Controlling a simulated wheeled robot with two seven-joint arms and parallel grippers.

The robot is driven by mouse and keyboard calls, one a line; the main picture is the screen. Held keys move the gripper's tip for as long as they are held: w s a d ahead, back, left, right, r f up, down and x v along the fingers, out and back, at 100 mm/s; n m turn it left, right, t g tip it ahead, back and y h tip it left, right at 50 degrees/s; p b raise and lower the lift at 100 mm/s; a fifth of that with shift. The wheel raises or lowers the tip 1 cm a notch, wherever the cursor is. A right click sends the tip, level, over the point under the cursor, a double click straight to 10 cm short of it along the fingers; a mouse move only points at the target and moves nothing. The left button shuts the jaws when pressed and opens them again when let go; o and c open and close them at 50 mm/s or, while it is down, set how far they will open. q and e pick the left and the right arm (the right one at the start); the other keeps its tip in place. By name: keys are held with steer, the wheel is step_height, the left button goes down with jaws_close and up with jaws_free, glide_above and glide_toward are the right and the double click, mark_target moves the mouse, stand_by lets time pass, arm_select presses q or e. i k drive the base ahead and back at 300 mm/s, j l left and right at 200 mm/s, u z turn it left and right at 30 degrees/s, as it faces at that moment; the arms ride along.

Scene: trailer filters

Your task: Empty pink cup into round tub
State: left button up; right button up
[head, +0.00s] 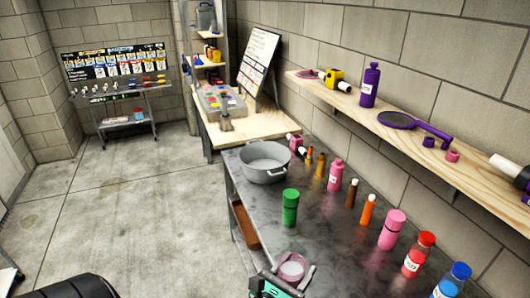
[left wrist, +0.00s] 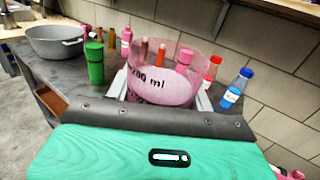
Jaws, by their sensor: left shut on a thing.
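The pink cup (left wrist: 165,80) is translucent, with a "200 ml" mark, and stands roughly upright in the left wrist view. It also shows at the bottom of the head view (head: 291,267). My left gripper (head: 287,274) is shut on it, with a finger on either side. The round tub (head: 265,168) is a grey open pot with side handles, on the far end of the dark bench. It also shows at upper left in the left wrist view (left wrist: 55,47). The cup is well apart from it. My right gripper is not in view.
A green bottle (head: 290,207) stands on the dark bench (head: 315,232) between the cup and the tub. A row of bottles, including a pink one (head: 392,229) and a red-capped one (head: 419,254), lines the wall side. A wooden shelf (head: 440,160) runs above them.

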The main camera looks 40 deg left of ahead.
mark_target(263, 162)
steer(key=i+j, duration=0.15)
steer(key=j, duration=0.35)
steer(key=i+j+z, duration=0.1)
steer(key=j, duration=0.4)
steer(key=i+j+z, duration=0.1)
steer(key=j, duration=0.4)
steer(key=i+j, duration=0.2)
steer(key=j, duration=0.3)
steer(key=i+j+z, duration=0.1)
steer(key=j, duration=0.45)
steer(key=i+j, duration=0.15)
steer(key=j, duration=0.35)
steer(key=j+z, duration=0.1)
steer(key=j, duration=0.45)
steer(key=i, duration=0.1)
